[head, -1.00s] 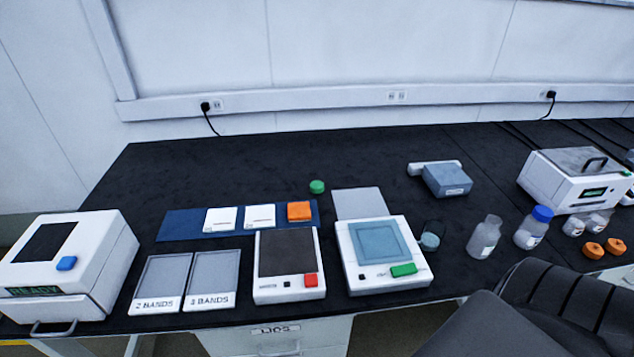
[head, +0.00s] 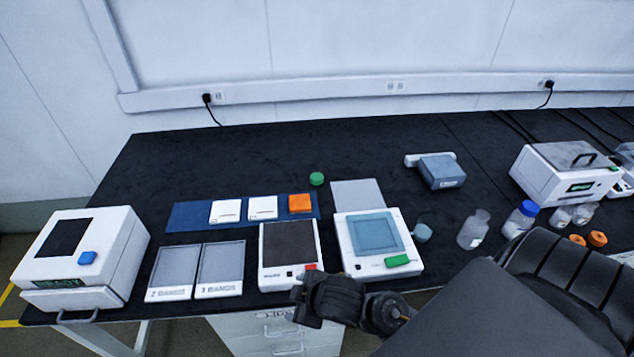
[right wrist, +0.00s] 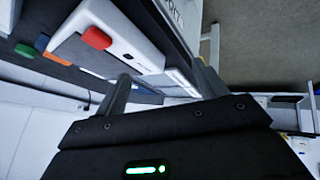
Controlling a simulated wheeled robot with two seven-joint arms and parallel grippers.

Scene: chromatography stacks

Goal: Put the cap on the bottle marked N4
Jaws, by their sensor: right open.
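A clear, uncapped bottle (head: 473,229) stands upright on the right of the bench, beside a bottle with a blue cap (head: 520,219). Two smaller clear bottles (head: 560,216) stand further right. Their labels are too small to read, so I cannot tell which is N4. Two orange caps (head: 597,239) lie in front of them. A green cap (head: 317,179) lies behind the blue mat. My right gripper (head: 308,297) is open at the bench's front edge, by the red-buttoned device, away from bottles and caps. In the right wrist view its fingers (right wrist: 165,90) are apart and empty. My left gripper is out of view.
A white device with a red button (head: 289,247) and one with a green button (head: 374,243) stand near the front edge. Two grey trays (head: 219,291) and a white READY box (head: 110,250) are left.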

